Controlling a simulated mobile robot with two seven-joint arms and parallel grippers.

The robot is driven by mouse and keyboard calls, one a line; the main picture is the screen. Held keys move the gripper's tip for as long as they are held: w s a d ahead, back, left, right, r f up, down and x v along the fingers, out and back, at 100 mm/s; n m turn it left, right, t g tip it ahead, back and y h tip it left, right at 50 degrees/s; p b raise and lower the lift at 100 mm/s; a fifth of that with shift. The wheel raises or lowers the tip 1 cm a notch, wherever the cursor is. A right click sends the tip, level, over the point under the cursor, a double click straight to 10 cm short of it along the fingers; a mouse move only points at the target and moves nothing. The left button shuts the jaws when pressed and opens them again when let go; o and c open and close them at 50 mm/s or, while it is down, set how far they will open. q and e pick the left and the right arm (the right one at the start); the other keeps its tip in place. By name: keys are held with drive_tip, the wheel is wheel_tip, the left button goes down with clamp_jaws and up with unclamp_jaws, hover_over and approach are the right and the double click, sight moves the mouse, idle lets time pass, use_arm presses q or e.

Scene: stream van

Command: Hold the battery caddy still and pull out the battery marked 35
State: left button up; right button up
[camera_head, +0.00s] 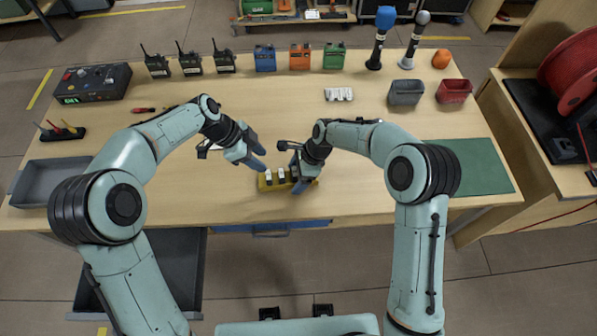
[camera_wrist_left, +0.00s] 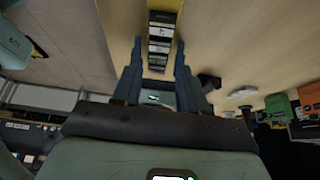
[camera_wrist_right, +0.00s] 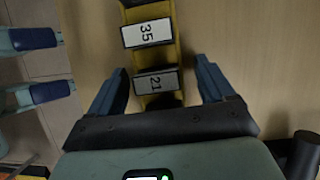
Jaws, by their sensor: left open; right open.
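The yellow battery caddy (camera_head: 276,187) lies near the table's front edge, with several batteries in a row. In the right wrist view, the battery marked 35 (camera_wrist_right: 148,33) has a white label and stands in the caddy beyond a battery marked 21 (camera_wrist_right: 157,83). My right gripper (camera_head: 301,178) is open over the caddy's right part, its fingers either side of the row near 21. My left gripper (camera_head: 259,160) is open, just behind the caddy's left end. In the left wrist view, the caddy (camera_wrist_left: 165,5) appears ahead between the fingers. I see no contact by either gripper.
Radios (camera_head: 190,62) and coloured battery packs (camera_head: 300,57) stand at the back. A grey bin (camera_head: 406,92) and red bin (camera_head: 454,91) sit back right, with a green mat (camera_head: 465,167) nearer. A grey tray (camera_head: 50,182) lies left. The table's middle is mostly clear.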

sight(280, 173)
drive_tip(key=c, duration=1.1)
use_arm(q)
drive_tip(key=o, duration=0.5)
use_arm(e)
drive_tip(key=shift+o, duration=0.2)
use_arm(q)
drive_tip(key=shift+o, duration=0.2)
drive_tip(key=shift+v, duration=1.2)
drive_tip(key=x, duration=1.2)
drive_tip(key=shift+d+r, duration=0.1)
drive_tip(key=shift+c, duration=0.3)
drive_tip(key=c, duration=1.2)
